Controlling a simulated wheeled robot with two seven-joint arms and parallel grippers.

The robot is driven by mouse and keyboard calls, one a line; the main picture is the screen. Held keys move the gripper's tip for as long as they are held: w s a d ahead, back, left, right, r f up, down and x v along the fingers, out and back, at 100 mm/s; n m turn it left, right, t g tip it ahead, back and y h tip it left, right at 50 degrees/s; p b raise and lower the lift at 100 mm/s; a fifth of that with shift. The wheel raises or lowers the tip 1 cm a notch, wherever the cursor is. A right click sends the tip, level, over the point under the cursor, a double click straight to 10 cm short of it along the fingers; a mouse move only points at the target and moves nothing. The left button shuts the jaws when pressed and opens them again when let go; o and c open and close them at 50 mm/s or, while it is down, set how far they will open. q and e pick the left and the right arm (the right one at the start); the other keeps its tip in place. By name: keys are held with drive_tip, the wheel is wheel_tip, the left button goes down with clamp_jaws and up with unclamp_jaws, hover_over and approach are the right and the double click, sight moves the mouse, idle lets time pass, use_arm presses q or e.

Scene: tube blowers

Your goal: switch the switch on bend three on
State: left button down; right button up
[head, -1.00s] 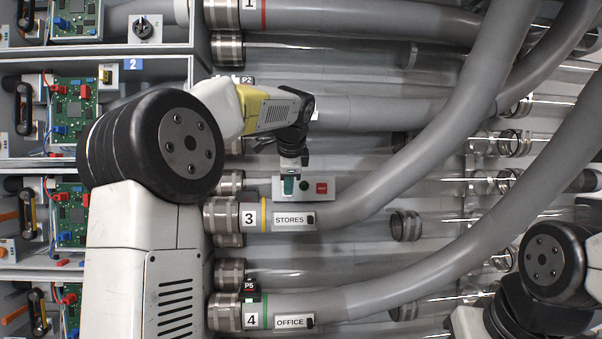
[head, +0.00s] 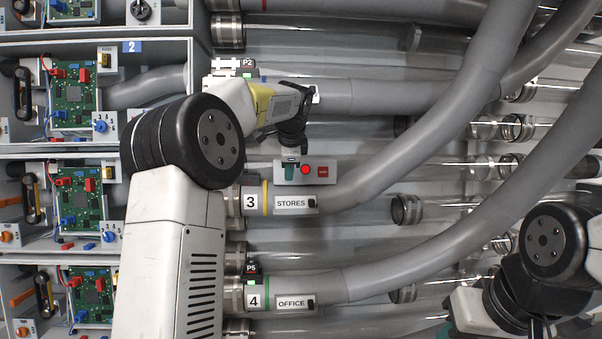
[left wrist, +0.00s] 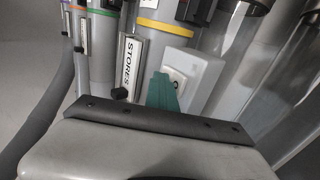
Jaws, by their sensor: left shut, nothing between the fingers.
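Bend three is the grey pipe (head: 365,185) marked 3 with a yellow ring and a STORES label (head: 291,203). A pale box (head: 334,172) sits on its upper side, with a lit red lamp (head: 305,169) and a small red patch at its right. My left gripper (head: 290,171), with teal fingers, is shut and empty at the box's left end. Its fingers hide that part, so I cannot see the switch there. In the left wrist view the teal fingers (left wrist: 162,92) stand in front of the white box (left wrist: 193,72), beside the STORES label (left wrist: 130,62).
Bend four (head: 375,283), with an OFFICE label, runs below; another grey bend (head: 375,98) runs above. Clear tubes lie behind. Bays with green circuit boards (head: 80,205) line the left. My right arm is at lower right.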

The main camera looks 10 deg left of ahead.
use_arm(q)
drive_tip(key=shift+r, duration=0.9)
